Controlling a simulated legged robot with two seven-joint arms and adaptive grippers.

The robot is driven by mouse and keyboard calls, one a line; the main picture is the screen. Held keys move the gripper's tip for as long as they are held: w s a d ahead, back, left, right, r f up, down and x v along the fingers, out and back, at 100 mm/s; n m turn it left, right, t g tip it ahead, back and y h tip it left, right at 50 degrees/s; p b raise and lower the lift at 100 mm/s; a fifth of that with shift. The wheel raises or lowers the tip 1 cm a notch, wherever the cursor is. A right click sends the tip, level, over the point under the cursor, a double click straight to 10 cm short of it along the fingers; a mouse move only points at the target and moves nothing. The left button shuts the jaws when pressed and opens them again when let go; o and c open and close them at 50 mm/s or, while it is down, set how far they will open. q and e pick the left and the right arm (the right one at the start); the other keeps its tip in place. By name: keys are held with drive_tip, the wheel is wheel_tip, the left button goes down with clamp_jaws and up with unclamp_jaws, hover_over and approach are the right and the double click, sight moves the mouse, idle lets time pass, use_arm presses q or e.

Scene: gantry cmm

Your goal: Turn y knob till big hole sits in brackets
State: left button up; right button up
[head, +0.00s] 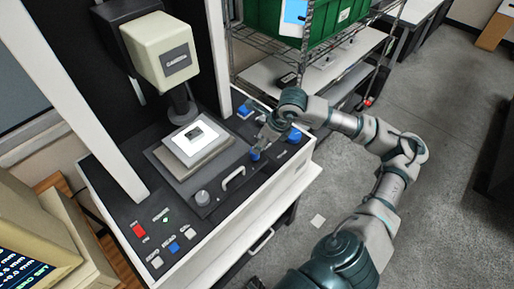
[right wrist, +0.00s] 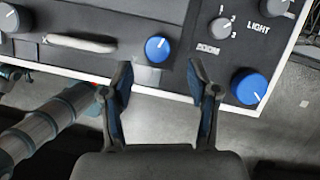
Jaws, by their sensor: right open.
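The measuring machine's control panel has a small blue knob (head: 254,154), also in the right wrist view (right wrist: 158,48), and a larger blue knob (head: 294,135), which shows at right there too (right wrist: 248,86). I cannot read which one is the y knob. My right gripper (head: 262,143) is over the panel's right part, by the small blue knob. In the right wrist view its fingers (right wrist: 161,88) are apart and empty, with the small knob beyond the gap. The lit stage (head: 213,155) bears a part (head: 195,134); its holes are too small to tell. My left gripper is out of view.
A grey handle (head: 233,179) and a grey knob (head: 202,197) are on the panel front. A red button (head: 139,230) is at left. A monitor (head: 25,272) is cut off at lower left; no brackets show. A wire rack with a green bin (head: 262,15) stands behind.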

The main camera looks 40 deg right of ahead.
drive_tip(key=shift+v, duration=2.4)
